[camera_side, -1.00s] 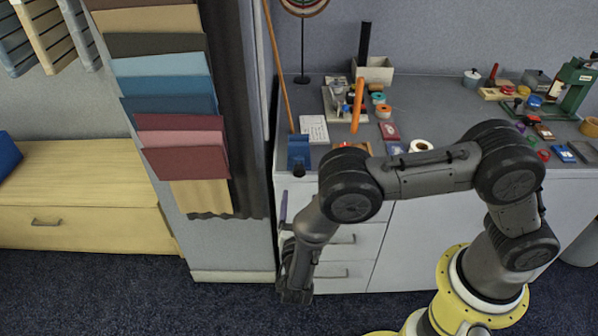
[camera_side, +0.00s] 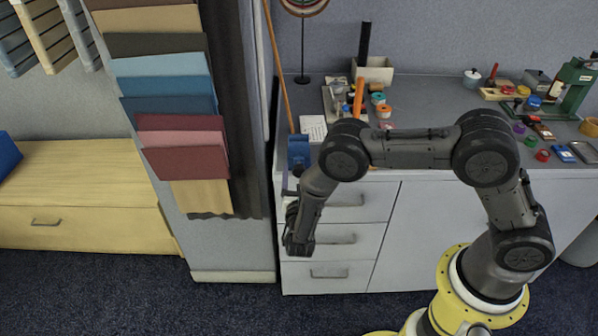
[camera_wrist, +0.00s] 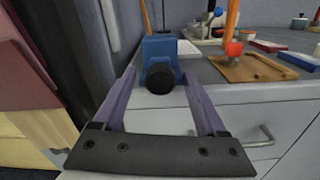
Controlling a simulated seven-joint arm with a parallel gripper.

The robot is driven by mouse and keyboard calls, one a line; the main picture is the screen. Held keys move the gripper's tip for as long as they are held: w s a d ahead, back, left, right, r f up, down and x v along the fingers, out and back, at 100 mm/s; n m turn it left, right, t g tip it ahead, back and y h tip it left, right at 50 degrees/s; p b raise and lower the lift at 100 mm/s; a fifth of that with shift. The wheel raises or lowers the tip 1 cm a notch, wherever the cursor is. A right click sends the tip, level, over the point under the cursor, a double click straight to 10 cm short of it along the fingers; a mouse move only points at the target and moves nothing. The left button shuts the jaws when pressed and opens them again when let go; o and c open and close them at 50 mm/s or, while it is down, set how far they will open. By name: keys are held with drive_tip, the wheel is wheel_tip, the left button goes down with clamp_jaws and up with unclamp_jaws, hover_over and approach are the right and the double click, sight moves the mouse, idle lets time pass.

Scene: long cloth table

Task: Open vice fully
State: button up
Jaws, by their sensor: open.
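The blue vice (camera_side: 298,148) stands at the left front corner of the grey-topped counter. In the wrist view its blue body (camera_wrist: 160,48) is upright, with a round black knob (camera_wrist: 160,80) facing me. My gripper (camera_wrist: 160,76) is open and empty. Its two purple fingers appear on the left and right of the knob in the wrist view. I cannot tell whether the fingertips reach as far as the knob, and no contact shows. The vice jaws are not clearly visible.
A wooden board (camera_wrist: 250,68) with an orange-handled tool (camera_wrist: 232,30) lies right of the vice. Drawers with bar handles (camera_side: 330,238) are below the counter edge. A fabric sample rack (camera_side: 185,130) stands close on the left. Several small items crowd the counter's right side.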

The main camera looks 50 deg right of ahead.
drive_tip(key=shift+w+d, duration=0.35)
drive_tip(key=shift+d, duration=0.05)
clamp_jaws()
drive_tip(key=shift+n, duration=0.4)
